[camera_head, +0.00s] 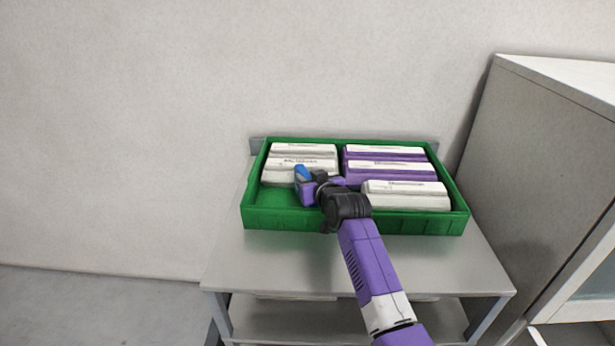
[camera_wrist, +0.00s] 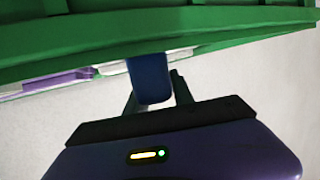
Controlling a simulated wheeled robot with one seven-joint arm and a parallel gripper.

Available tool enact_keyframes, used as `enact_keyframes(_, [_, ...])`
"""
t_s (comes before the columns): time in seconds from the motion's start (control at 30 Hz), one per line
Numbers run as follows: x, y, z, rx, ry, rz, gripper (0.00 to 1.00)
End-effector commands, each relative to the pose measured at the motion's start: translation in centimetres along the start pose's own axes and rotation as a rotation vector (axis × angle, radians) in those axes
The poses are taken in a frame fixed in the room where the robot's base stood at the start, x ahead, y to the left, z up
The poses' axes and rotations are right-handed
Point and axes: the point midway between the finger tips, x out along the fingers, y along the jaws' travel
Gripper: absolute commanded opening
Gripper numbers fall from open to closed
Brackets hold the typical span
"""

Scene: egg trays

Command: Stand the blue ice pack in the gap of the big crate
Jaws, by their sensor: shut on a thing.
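The blue ice pack (camera_head: 302,172) is held in my gripper (camera_head: 308,185), over the left half of the big green crate (camera_head: 262,221). In the wrist view the blue ice pack (camera_wrist: 150,76) is between the two dark fingers of my gripper (camera_wrist: 152,92), with the green crate (camera_wrist: 90,40) beyond it. The front left of the crate is a bare gap. Two pale egg cartons (camera_head: 303,149) lie behind the gap. My gripper hides part of the pack, and I cannot tell whether the pack touches the crate floor.
Two purple egg cartons with white labels (camera_head: 390,173) lie at the back right of the crate, and a white carton (camera_head: 405,195) lies front right. The crate stands on a grey table (camera_head: 290,262) against the wall. A grey cabinet (camera_head: 530,150) stands to the right.

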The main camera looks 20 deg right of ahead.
Motion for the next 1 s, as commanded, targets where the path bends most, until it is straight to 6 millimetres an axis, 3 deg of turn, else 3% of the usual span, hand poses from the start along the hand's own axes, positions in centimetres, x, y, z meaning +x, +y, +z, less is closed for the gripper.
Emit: enact_keyframes(1.0, [0.3, 0.0, 0.9, 0.0, 0.004, 0.0, 0.0])
